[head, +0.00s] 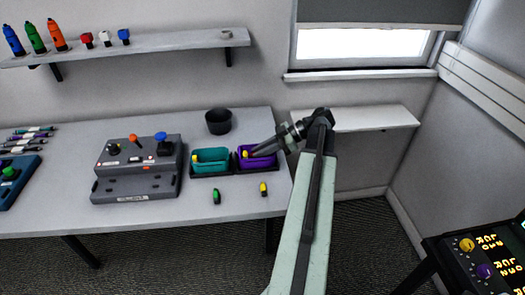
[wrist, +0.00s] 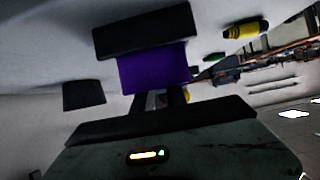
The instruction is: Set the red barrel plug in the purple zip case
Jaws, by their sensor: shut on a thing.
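The purple zip case (head: 262,158) is an open box on the table, right of a teal case (head: 211,160). It also shows in the wrist view (wrist: 153,70) as a purple block in front of my gripper. My gripper (head: 252,153) reaches down from the right, with its tips at or over the case's opening. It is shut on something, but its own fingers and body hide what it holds. I cannot make out the red barrel plug at my gripper or on the table.
A green plug (head: 216,197) and a yellow plug (head: 263,189) lie in front of the cases. A dark cup (head: 218,121) stands behind them. A control box (head: 137,168) is at left. A wall shelf (head: 150,43) holds bottles and small coloured parts.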

